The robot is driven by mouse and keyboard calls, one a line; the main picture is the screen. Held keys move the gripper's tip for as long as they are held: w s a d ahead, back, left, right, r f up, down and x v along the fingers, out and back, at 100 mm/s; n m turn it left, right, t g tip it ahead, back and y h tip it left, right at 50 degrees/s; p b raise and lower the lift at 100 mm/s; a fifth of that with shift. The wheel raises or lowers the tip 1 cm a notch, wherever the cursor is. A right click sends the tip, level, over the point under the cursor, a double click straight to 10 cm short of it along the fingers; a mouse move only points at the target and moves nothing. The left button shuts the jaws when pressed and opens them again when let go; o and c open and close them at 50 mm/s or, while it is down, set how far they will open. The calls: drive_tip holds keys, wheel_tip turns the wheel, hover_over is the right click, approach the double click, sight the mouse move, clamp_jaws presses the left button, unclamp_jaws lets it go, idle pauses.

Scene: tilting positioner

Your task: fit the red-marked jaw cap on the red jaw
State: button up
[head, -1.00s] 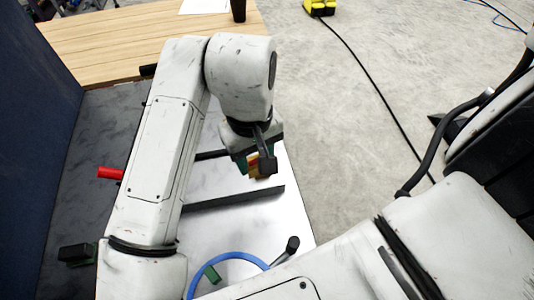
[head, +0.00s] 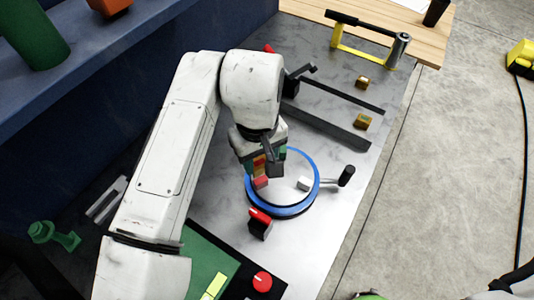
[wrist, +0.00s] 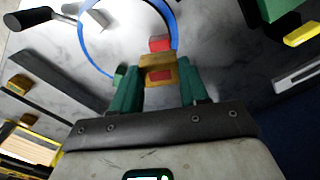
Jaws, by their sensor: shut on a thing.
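My gripper (head: 262,165) is shut on a brass-coloured jaw cap with a red mark; the cap (wrist: 158,69) sits between the green fingers in the wrist view. The blue-rimmed round positioner (head: 316,183) lies beneath and beside the gripper. The red jaw (head: 261,182) is just below the held cap in the head view; in the wrist view the red jaw (wrist: 159,43) shows right beyond the cap. I cannot tell whether they touch. A white jaw (head: 304,183) stands on the disc's right side. A green jaw (wrist: 120,72) is partly hidden by the left finger.
Two other brass caps (head: 362,82) (head: 362,122) lie by dark rails (head: 335,130) at the back right. A black handle (head: 346,176) sticks out right of the positioner. A red-topped black block (head: 260,222) stands in front. A yellow-framed bar (head: 368,36) stands behind.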

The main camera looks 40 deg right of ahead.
sight(260, 162)
drive_tip(key=shift+r+p, duration=0.1)
drive_tip(key=shift+p, duration=0.2)
drive_tip(key=shift+f+b, duration=1.25)
drive_tip(key=shift+f, duration=0.75)
drive_tip(key=shift+f, duration=0.15)
drive_tip(key=shift+f+b, duration=0.9)
drive_tip(key=shift+f, duration=0.45)
drive_tip(key=o, duration=1.7)
drive_tip(key=shift+c, duration=0.2)
drive_tip(key=shift+r, duration=0.1)
drive_tip(key=shift+r+p, duration=2.85)
drive_tip(key=shift+r, duration=0.6)
